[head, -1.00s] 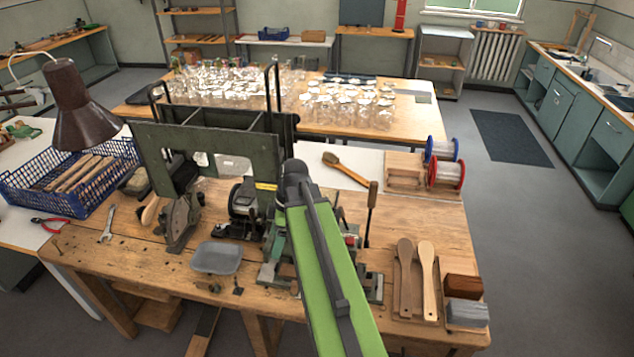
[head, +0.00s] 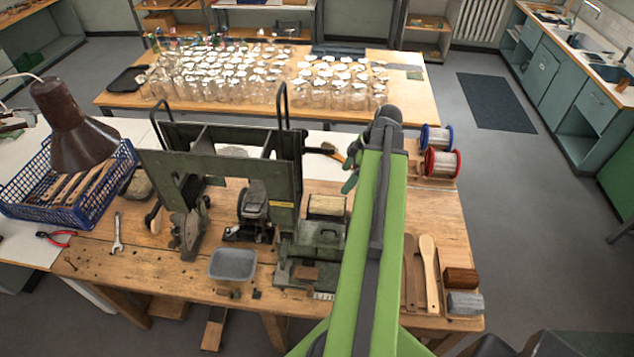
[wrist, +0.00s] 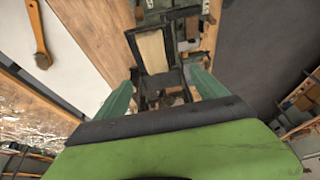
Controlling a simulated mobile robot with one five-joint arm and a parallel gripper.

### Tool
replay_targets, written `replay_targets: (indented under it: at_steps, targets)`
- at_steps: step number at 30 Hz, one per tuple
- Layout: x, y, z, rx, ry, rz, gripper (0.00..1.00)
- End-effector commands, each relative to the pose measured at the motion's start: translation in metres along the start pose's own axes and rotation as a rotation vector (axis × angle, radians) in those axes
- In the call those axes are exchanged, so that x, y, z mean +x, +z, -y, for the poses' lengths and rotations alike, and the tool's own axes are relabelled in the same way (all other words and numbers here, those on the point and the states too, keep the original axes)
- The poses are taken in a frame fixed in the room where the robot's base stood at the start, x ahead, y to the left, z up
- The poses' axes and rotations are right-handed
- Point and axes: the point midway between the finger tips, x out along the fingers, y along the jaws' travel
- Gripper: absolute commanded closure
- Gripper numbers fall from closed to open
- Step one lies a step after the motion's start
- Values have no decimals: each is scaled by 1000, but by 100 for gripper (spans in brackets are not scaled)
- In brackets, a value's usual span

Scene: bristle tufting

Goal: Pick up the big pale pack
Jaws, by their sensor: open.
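A pale tan pack (wrist: 152,52) sits in a dark open frame ahead of my gripper in the wrist view. A pale tan block that looks like the same pack (head: 326,206) shows in the head view, on the dark green machine (head: 318,243) at the bench's middle. My gripper (wrist: 164,90) is open and empty, its two green fingers spread apart in the wrist view, with the pack beyond the fingertips. In the head view my gripper (head: 351,172) is partly hidden by my arm and appears above the back right of the machine.
A tall dark green frame (head: 222,170) with upright handles stands left of my arm. A grey tray (head: 232,264) lies at the bench front. Red and blue spools (head: 442,163), wooden paddles (head: 428,270) and blocks (head: 462,278) stand right. Jars (head: 340,92) crowd the rear table.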

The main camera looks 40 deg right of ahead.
Motion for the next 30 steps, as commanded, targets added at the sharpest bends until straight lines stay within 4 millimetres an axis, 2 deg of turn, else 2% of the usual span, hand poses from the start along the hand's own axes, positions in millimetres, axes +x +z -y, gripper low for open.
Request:
replay_targets:
  at_steps: [1, 2, 8, 11, 24, 27, 30]
  targets:
    - [-16, 6, 0, 14, 8, -3, 18]
    - [-18, 10, 0, 18, 11, -4, 18]
    - [-14, 18, 0, 26, 16, -5, 18]
    - [0, 20, 0, 27, 16, -5, 18]
    - [97, 22, -3, 28, 17, -5, 18]
    - [106, 20, -3, 30, 17, -5, 18]
    - [105, 19, -4, 30, 18, -5, 18]
